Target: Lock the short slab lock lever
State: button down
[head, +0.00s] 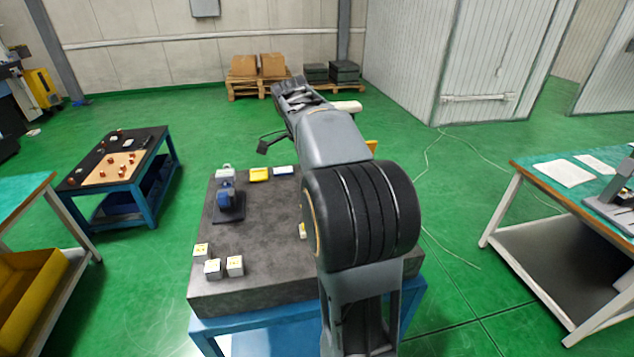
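A dark grey stone slab (265,245) lies on a blue stand in the middle of the head view. I cannot make out a lock lever on it; my arm covers its right part. A small blue and grey device (229,198) stands upright on a dark base plate at the slab's left. My arm reaches over the slab's right side toward the back. A small dark part on a thin link (263,147) shows beyond the slab's far edge, perhaps part of my gripper. The fingers are not clearly visible.
Three small pale blocks (213,268) sit at the slab's front left. A yellow block (259,174) and a blue-white block (283,171) lie at its back. A blue-framed table (140,172) stands left, a workbench (527,190) right.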

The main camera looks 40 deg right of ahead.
jog(key=shift+f+b, duration=0.9)
jog(key=shift+f, duration=0.25)
dwell(0.5)
jog(key=shift+w, duration=0.1)
dwell(0.3)
